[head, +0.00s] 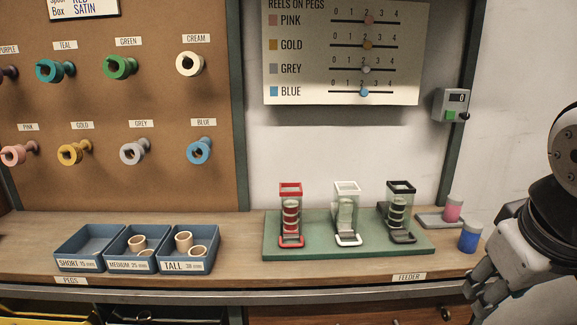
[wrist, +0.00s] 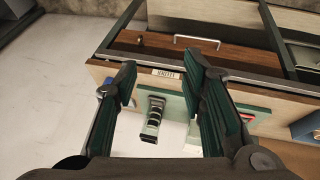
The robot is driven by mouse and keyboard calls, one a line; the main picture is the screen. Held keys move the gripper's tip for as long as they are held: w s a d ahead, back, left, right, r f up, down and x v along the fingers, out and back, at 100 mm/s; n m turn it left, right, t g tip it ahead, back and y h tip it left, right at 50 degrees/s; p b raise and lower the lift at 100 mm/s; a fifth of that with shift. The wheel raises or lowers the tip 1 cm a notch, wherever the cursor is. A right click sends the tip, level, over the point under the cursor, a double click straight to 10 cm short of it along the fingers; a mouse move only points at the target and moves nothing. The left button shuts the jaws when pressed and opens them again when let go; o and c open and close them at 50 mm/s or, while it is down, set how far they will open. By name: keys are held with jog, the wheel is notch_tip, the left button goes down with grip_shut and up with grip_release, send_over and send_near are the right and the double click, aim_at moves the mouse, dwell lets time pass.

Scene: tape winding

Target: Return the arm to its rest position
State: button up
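My arm (head: 548,215) comes in at the right edge of the head view. My gripper (head: 480,300) hangs at its end, by the bench's front right edge. In the wrist view my gripper (wrist: 160,62) has its two dark green-padded fingers spread wide apart. Nothing is held between them. The black-framed stand (wrist: 152,118) shows in the gap, well beyond the fingers. The fingertips point toward the bench front, where the feeder label (wrist: 167,74) reads upside down.
The wooden bench (head: 235,235) carries blue peg trays (head: 80,247) and a green board (head: 300,248) with red, white and black stands. A blue spool (head: 470,237) and a pink spool (head: 453,208) stand near my arm. A handled drawer (wrist: 150,45) is under the bench.

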jog(key=s+a+f+m+g+y, duration=0.1)
jog(key=s+a+f+g, duration=0.15)
jog(key=s, duration=0.35)
jog(key=s+a+f+g+y, duration=0.1)
jog(key=s+a+f, duration=0.1)
jog(key=s+a, duration=0.35)
notch_tip(320, 180, up, 19)
jog(key=s+t+p, duration=0.1)
jog(key=t+p, duration=0.2)
jog(key=p, duration=1.4)
jog(key=shift+s+d+r+p, duration=0.2)
jog(key=shift+s+d+p, duration=0.15)
jog(key=shift+c, duration=0.4)
